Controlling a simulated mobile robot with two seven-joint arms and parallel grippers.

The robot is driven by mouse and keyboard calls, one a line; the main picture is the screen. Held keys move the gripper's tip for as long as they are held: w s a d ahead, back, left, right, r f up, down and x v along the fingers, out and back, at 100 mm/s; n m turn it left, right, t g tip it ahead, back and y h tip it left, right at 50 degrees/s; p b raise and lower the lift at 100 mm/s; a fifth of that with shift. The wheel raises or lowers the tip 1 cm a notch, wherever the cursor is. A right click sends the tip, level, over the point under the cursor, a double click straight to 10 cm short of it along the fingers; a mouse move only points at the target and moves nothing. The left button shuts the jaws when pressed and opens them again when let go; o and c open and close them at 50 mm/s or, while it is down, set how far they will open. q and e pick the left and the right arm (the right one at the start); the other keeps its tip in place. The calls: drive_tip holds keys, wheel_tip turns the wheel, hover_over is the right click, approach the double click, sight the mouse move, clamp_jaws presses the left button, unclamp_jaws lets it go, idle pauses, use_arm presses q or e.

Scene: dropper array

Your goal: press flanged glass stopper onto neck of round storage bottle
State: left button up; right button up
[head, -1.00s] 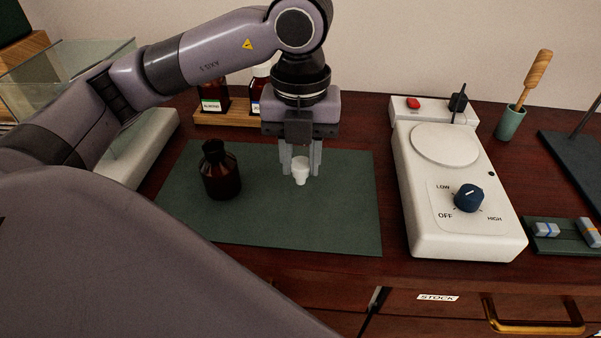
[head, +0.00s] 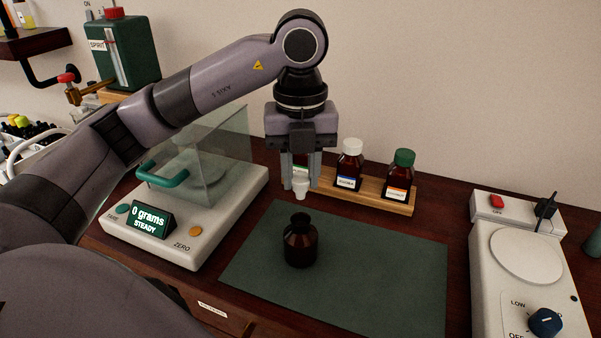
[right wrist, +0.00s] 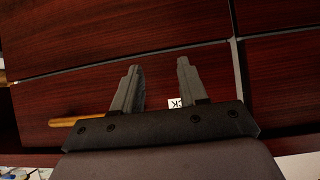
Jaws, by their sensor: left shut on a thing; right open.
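A round dark brown storage bottle (head: 300,246) stands upright on the green mat (head: 375,273) in the head view, with its neck on top. My left gripper (head: 301,184) is shut on a white flanged stopper (head: 302,189) that hangs below the fingertips. The stopper is above and behind the bottle in the picture, apart from its neck. My right gripper (right wrist: 157,85) is open and empty in the right wrist view, in front of dark wood drawer fronts.
A wooden rack (head: 385,199) with several capped bottles stands behind the mat. A balance (head: 190,235) with a glass shield is on the left. A white hotplate (head: 500,285) is on the right. The mat around the bottle is clear.

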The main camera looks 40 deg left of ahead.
sight(301, 197)
use_arm(q)
drive_tip(key=shift+f, duration=0.1)
drive_tip(key=shift+f+b, duration=1.65)
drive_tip(key=shift+f, duration=0.4)
drive_tip(key=shift+f+b, duration=0.35)
drive_tip(key=shift+f+b, duration=0.65)
drive_tip(key=shift+f, duration=0.2)
drive_tip(key=o, duration=1.1)
drive_tip(key=shift+c, duration=0.2)
